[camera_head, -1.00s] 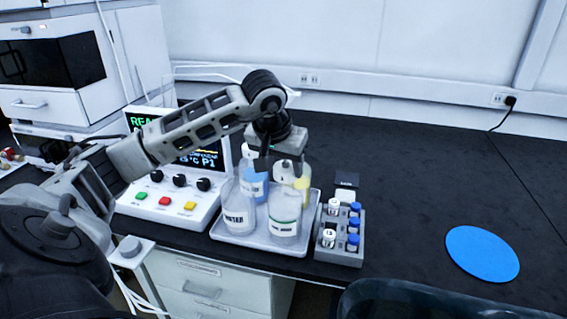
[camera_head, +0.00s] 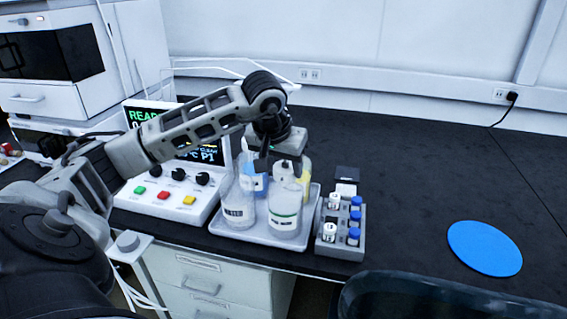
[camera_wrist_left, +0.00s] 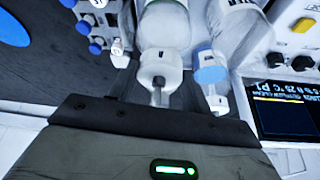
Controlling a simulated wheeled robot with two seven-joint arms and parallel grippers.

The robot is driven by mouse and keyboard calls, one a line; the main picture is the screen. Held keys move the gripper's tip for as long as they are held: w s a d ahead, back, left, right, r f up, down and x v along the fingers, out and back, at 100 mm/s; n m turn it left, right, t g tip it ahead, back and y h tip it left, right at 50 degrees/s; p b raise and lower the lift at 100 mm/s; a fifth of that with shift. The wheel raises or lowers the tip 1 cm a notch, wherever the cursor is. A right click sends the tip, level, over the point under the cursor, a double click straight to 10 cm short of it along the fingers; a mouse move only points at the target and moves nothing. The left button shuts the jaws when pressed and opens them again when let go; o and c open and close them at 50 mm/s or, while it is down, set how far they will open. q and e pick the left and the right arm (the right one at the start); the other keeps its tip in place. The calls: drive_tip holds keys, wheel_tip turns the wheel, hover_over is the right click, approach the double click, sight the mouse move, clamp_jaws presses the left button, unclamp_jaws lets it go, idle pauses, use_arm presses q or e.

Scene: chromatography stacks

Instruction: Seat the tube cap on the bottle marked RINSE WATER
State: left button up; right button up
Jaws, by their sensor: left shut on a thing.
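My left gripper (camera_head: 285,166) is shut on the tube cap and points down over the front-right bottle (camera_head: 285,216) in the tray. In the left wrist view the white tube cap (camera_wrist_left: 160,70) with its grey stub is in line with the neck of a clear bottle (camera_wrist_left: 168,22). I cannot tell whether cap and neck touch. That bottle's label has a green line and small text that I cannot read. A clear bottle (camera_head: 238,208) stands to its left; its label ends in "TER" in the left wrist view (camera_wrist_left: 243,5). My right gripper is not in view.
A blue-liquid bottle (camera_head: 259,187) and a yellow one (camera_head: 305,180) stand behind in the grey tray (camera_head: 270,242). A vial rack (camera_head: 340,249) is close on the right, a control panel (camera_head: 165,203) on the left. The bench around the blue disc (camera_head: 485,248) is clear.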

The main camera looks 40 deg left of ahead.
use_arm(q)
drive_tip(key=shift+f, duration=0.2)
drive_tip(key=shift+f+b, duration=0.2)
drive_tip(key=shift+b, duration=0.15)
